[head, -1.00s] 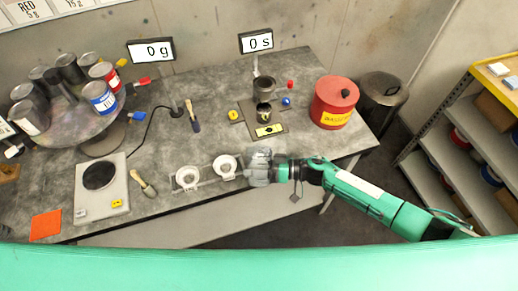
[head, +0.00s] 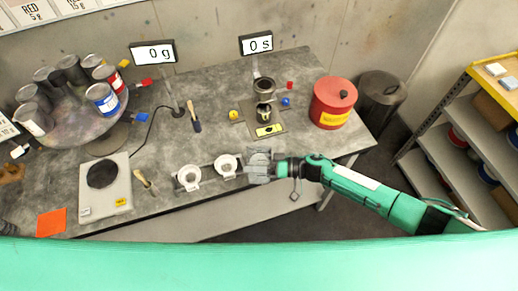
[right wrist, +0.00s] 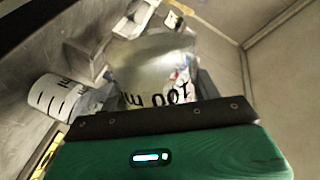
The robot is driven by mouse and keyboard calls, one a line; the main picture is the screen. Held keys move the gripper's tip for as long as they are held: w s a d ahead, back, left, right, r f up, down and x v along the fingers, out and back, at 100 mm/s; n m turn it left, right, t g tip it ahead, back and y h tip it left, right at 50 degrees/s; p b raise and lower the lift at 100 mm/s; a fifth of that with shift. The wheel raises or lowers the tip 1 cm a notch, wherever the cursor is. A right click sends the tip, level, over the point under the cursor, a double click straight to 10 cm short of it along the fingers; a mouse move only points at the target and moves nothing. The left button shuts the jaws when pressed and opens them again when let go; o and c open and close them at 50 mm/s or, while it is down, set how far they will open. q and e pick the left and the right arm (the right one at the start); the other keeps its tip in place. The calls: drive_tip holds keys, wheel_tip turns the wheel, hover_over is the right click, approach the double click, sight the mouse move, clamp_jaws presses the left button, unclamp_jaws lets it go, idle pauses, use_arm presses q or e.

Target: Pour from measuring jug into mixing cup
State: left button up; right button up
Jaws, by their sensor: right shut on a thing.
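My right gripper (head: 258,165) is at the front edge of the bench, just right of two white round cups. In the right wrist view it is shut on a clear measuring jug (right wrist: 160,72) with black "100 ml" print. The jug's contents are hard to make out. A white cup with black graduation marks (right wrist: 52,97) shows left of the jug there. In the head view the white cups (head: 188,178) and (head: 226,166) stand in a rack. I cannot tell which is the mixing cup. My left gripper is not in view.
A turntable of paint tins (head: 75,128) stands at the back left.

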drive_tip(key=shift+m, duration=0.3)
drive_tip(key=shift+r, duration=0.1)
idle(0.3)
drive_tip(key=shift+m, duration=0.5)
drive_tip(key=shift+r, duration=0.1)
drive_tip(key=shift+r+m, duration=0.25)
drive_tip(key=shift+m, duration=0.45)
idle(1.1)
idle(0.6)
drive_tip(key=shift+f+n, duration=0.25)
drive_tip(key=shift+n, duration=0.35)
